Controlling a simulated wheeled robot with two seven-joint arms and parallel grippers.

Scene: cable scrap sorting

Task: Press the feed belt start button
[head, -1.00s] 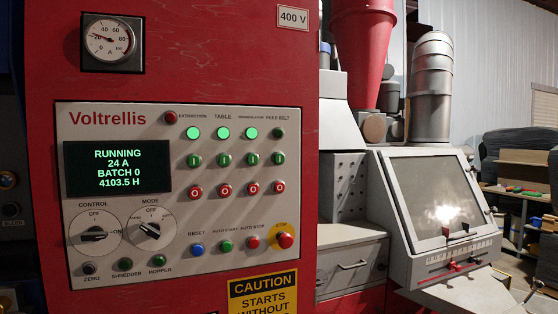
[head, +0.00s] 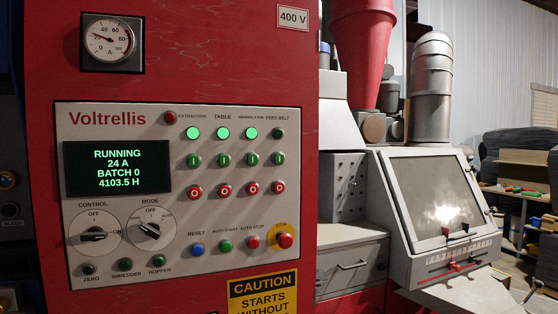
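The feed belt start button (head: 278,158) is the green button marked "I" at the right end of its row on the grey control panel (head: 150,185). The feed belt lamp (head: 278,133) above it is dark green and unlit. The red feed belt stop button (head: 278,187) sits below it. The extraction (head: 193,134), table (head: 222,133) and granulator (head: 251,133) lamps glow bright green. The display (head: 118,168) reads RUNNING, 24 A, BATCH 0, 4103.5 H. Neither of my grippers shows in the head view.
A red emergency stop knob (head: 285,241) on a yellow plate sits low on the panel's right. Control (head: 93,237) and mode (head: 149,230) knobs are at lower left. A grey machine with a sloped window (head: 440,197) stands to the right. Nothing blocks the panel front.

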